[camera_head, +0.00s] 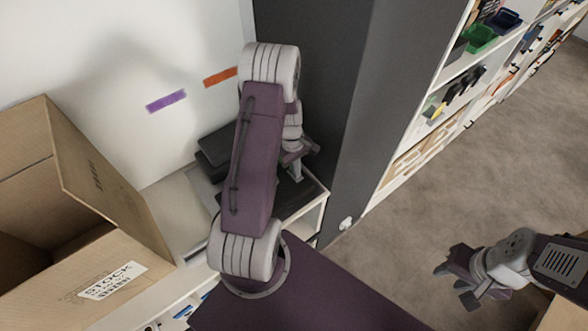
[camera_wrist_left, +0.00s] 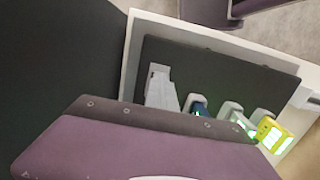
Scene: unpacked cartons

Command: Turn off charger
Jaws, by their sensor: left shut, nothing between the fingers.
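The charger appears to be the dark panel (camera_wrist_left: 215,65) in the left wrist view, with white-edged slots and green lights along its near side. A blue item (camera_wrist_left: 200,108) and a yellow-green lit block (camera_wrist_left: 270,132) sit in that row. In the head view a dark flat surface (camera_head: 291,194) lies below my left gripper (camera_head: 297,172), partly hidden by my purple arm. My left gripper is shut and empty, pointing down over that surface; contact cannot be told. No switch can be clearly made out. My right gripper (camera_head: 452,285) is open and empty at the lower right, far from the charger.
An open cardboard carton (camera_head: 118,205) stands at the left. A dark box (camera_head: 214,150) is by the wall behind my left arm. A tall dark grey panel (camera_head: 350,110) rises to the right of the surface. Shelves with bins (camera_head: 481,38) stand beyond; floor (camera_head: 450,170) there is clear.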

